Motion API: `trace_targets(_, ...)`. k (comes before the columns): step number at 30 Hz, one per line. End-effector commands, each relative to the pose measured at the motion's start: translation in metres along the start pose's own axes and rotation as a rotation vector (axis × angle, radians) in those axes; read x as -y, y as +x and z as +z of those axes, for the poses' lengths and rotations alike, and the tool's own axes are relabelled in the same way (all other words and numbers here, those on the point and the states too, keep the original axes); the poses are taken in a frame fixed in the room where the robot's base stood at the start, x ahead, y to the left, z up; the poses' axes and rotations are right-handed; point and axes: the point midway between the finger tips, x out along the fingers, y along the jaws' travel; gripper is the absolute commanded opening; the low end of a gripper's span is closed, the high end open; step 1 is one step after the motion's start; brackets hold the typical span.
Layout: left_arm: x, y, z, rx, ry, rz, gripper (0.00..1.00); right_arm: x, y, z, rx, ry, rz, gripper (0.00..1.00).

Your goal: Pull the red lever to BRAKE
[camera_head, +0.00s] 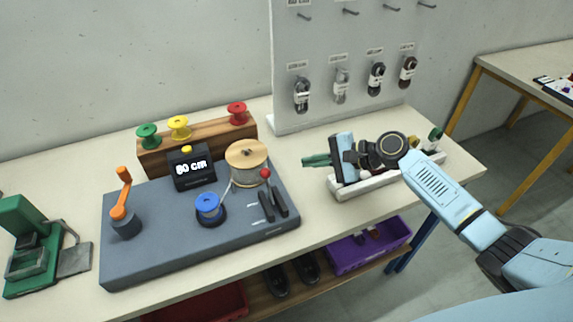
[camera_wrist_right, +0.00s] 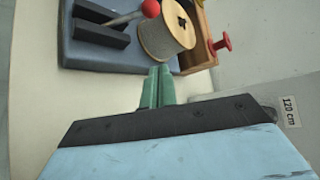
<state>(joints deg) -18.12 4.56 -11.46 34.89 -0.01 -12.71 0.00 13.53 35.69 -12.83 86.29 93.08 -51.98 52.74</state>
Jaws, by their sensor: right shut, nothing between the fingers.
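The red lever is a thin rod with a red ball knob (camera_head: 265,173), standing up from between two black blocks (camera_head: 273,204) at the right end of the grey winding base (camera_head: 185,248). In the right wrist view the red knob (camera_wrist_right: 151,8) shows at the top, with the rod slanting down to the left between the black blocks (camera_wrist_right: 100,27). My right gripper (camera_head: 306,161) has green fingers, shut and empty, to the right of the lever and apart from it. Its fingers (camera_wrist_right: 157,75) also show in the wrist view, pointing toward the wooden spool. My left gripper is out of view.
A rack with coloured spools (camera_head: 197,148) stands behind. A pegboard (camera_head: 340,45) with laces and a white tray (camera_head: 352,188) are right.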

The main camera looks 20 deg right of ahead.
Motion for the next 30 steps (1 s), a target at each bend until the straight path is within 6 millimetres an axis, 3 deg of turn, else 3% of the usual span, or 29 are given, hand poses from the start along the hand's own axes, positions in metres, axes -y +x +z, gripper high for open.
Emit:
trace_targets(10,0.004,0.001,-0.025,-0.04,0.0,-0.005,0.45,0.001,0.061,0.001,0.003,0.001,-0.002,0.0)
trace_targets(16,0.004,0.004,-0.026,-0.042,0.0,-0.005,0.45,0.001,0.098,0.001,0.002,0.001,-0.001,0.0)
trace_targets(22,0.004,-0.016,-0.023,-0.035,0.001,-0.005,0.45,0.002,0.087,0.025,0.001,-0.004,0.002,0.0)
trace_targets(30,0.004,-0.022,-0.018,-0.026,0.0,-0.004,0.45,0.0,0.083,0.038,0.0,-0.001,0.001,0.0)
